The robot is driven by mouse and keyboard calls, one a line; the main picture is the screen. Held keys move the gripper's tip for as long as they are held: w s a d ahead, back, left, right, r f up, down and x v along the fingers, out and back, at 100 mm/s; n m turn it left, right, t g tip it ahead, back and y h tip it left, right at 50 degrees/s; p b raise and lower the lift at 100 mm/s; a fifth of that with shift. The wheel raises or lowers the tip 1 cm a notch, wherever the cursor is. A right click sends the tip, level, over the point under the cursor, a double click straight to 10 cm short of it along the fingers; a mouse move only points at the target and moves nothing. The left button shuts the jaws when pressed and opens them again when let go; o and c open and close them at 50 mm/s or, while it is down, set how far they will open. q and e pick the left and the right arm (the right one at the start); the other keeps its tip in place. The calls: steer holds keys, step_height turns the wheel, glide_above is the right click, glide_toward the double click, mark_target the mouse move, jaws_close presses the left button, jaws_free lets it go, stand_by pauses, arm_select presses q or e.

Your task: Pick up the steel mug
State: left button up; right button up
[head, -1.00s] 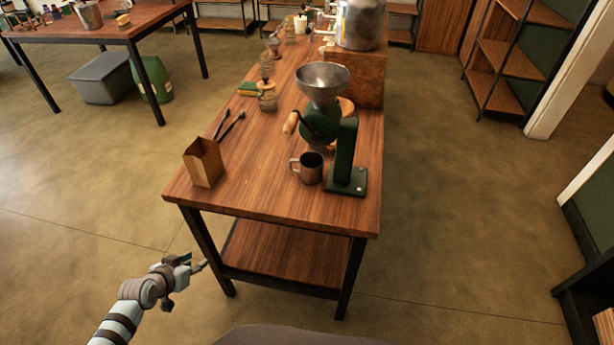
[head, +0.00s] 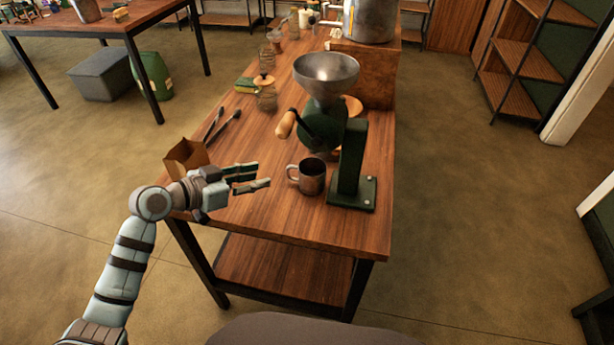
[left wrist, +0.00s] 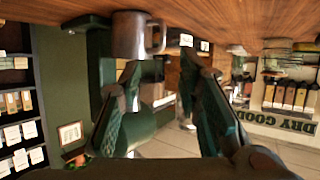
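The steel mug (head: 313,178) stands upright near the front of the wooden table, just left of the grinder's base. Its handle points left, toward my left gripper (head: 263,175). That gripper is open and empty, above the table's front left part, with its fingertips a short gap left of the handle. In the left wrist view, which looks upside down, the mug (left wrist: 131,36) is at the top, beyond the fingertips of the open gripper (left wrist: 162,68). Its handle lies toward the gap between the fingers. My right gripper is not in view.
The green grinder (head: 352,165) with its steel hopper and wooden crank handle stands close right of the mug. A brown paper bag (head: 184,155) is behind my left wrist.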

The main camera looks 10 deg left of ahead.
mark_target(306, 176)
arm_select(q)
steer(key=b+x, duration=0.1)
steer(key=x, duration=0.8)
steer(key=shift+w+a+f, duration=0.1)
steer(key=shift+a+f, duration=0.1)
steer(key=shift+a, duration=0.05)
jaws_close()
